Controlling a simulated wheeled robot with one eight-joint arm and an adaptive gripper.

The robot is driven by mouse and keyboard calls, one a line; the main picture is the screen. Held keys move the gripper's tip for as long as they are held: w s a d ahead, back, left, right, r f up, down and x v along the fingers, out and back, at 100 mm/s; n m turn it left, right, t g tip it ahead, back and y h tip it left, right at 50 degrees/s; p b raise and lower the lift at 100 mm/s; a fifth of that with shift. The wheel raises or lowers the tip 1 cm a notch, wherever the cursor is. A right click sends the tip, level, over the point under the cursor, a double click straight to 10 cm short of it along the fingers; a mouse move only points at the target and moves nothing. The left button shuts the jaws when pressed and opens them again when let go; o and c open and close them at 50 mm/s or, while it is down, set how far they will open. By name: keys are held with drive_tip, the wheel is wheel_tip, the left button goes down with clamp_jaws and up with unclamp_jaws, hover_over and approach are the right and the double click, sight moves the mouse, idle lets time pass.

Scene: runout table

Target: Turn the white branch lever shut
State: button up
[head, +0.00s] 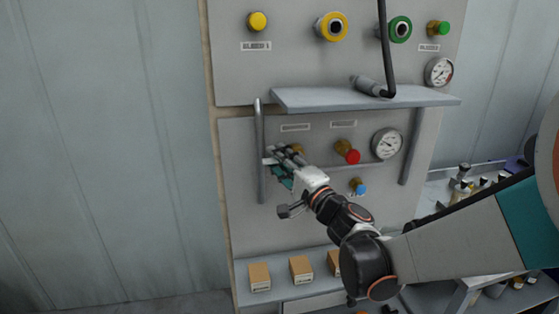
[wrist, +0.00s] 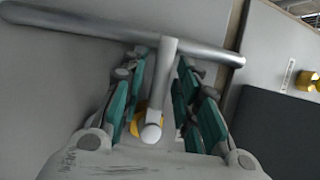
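The white lever (wrist: 160,90) shows in the wrist view as a pale rod with a rounded near end, with a brass-yellow part (wrist: 135,122) behind it. My gripper (wrist: 163,65) is open, with its teal and grey fingers on either side of the lever. A gap shows on each side, though contact deeper in cannot be told. In the head view my gripper (head: 278,158) is at the left of the lower panel, in front of a brass fitting (head: 297,149). The lever cannot be made out clearly there behind the fingers.
A grey rail (head: 260,140) stands upright just left of my gripper; it crosses the top of the wrist view (wrist: 90,28). A shelf (head: 360,98) juts out above. A red knob (head: 352,157), blue knob (head: 361,190) and gauge (head: 388,144) lie to the right.

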idle(0.3)
drive_tip(key=v, duration=1.2)
drive_tip(key=shift+a, duration=0.1)
drive_tip(key=s+d+f+n+g+h, duration=0.3)
drive_tip(key=s+f+n+g+h, duration=0.25)
drive_tip(key=s+f+n, duration=0.35)
drive_tip(key=s+d+f+g+h, duration=0.2)
drive_tip(key=s+d+h, duration=0.5)
drive_tip(key=s+d, duration=0.4)
drive_tip(key=d+g+b, duration=0.1)
drive_tip(key=d, duration=0.2)
drive_tip(key=shift+s+n, duration=0.25)
drive_tip(key=shift+n, duration=0.15)
